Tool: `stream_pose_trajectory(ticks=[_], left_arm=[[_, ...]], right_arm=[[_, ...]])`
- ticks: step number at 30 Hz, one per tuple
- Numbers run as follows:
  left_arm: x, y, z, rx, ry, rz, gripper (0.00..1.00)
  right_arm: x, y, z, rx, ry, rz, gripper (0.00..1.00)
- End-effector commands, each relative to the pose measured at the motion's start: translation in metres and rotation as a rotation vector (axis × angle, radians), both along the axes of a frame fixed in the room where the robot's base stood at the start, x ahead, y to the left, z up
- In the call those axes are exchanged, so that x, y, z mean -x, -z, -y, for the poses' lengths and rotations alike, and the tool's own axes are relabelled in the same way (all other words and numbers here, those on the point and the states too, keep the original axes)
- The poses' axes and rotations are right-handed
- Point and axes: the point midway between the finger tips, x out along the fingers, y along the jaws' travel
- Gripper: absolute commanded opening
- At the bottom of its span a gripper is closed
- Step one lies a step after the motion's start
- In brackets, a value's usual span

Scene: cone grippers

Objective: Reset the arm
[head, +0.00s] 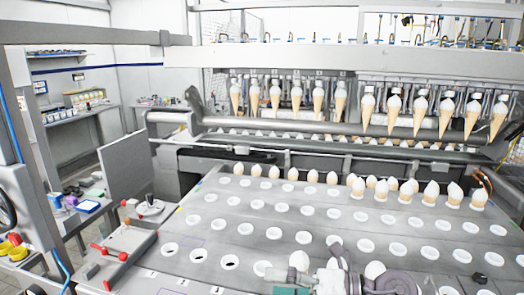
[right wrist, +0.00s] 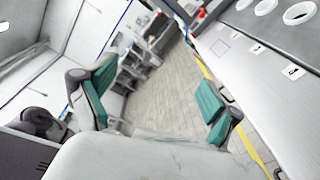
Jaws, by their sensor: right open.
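My right gripper (head: 318,278) is at the bottom edge of the head view, over the near edge of the grey perforated table (head: 290,215). It is partly cut off by the frame. In the right wrist view the gripper (right wrist: 157,82) is open, its two green-padded fingers wide apart. Nothing is between them, and the tiled floor shows through the gap. My left gripper is not in view.
Several cones (head: 400,185) stand in the far rows of the table, and other cones (head: 296,95) hang in the machine behind. Many white-rimmed holes are empty. Red-handled clamps (head: 112,252) lie at the left edge. A panel of holes (right wrist: 268,40) is right in the wrist view.

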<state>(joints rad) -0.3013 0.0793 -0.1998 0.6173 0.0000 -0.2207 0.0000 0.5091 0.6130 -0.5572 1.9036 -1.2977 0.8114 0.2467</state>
Motion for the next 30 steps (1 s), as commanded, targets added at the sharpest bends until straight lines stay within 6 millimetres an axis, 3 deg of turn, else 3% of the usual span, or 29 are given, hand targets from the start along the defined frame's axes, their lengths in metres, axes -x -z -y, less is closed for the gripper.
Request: stream_pose_trajectory(ticks=[2, 4, 6, 8, 11, 12, 14, 17, 18, 22, 30], left_arm=[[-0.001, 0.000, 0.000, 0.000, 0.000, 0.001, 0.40], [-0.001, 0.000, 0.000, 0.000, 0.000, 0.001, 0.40], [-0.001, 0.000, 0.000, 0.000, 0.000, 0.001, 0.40], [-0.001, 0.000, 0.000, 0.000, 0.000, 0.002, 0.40], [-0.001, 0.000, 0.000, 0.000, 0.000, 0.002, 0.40], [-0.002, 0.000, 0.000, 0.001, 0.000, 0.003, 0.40], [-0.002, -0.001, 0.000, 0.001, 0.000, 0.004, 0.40], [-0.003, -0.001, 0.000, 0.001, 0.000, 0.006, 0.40], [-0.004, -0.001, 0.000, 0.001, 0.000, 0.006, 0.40], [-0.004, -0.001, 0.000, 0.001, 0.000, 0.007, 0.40], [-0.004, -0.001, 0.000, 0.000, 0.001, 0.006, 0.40]], right_arm=[[0.001, -0.031, -0.004, -0.288, 0.120, -0.077, 0.90], [-0.008, -0.052, 0.010, -0.516, 0.260, -0.165, 0.90], [-0.019, -0.057, 0.037, -0.718, 0.425, -0.280, 0.90], [-0.028, -0.049, 0.066, -0.867, 0.582, -0.396, 0.90], [-0.033, -0.008, 0.116, -1.055, 0.871, -0.627, 0.90], [-0.029, 0.017, 0.135, -1.108, 0.992, -0.730, 0.90], [-0.017, 0.056, 0.157, -1.157, 1.166, -0.882, 0.90], [0.018, 0.118, 0.181, -1.175, 1.423, -1.125, 0.90], [0.035, 0.140, 0.186, -1.165, 1.511, -1.216, 0.90], [0.087, 0.189, 0.192, -1.100, 1.723, -1.447, 0.90], [0.174, 0.238, 0.186, -0.922, 1.974, -1.769, 0.90]])
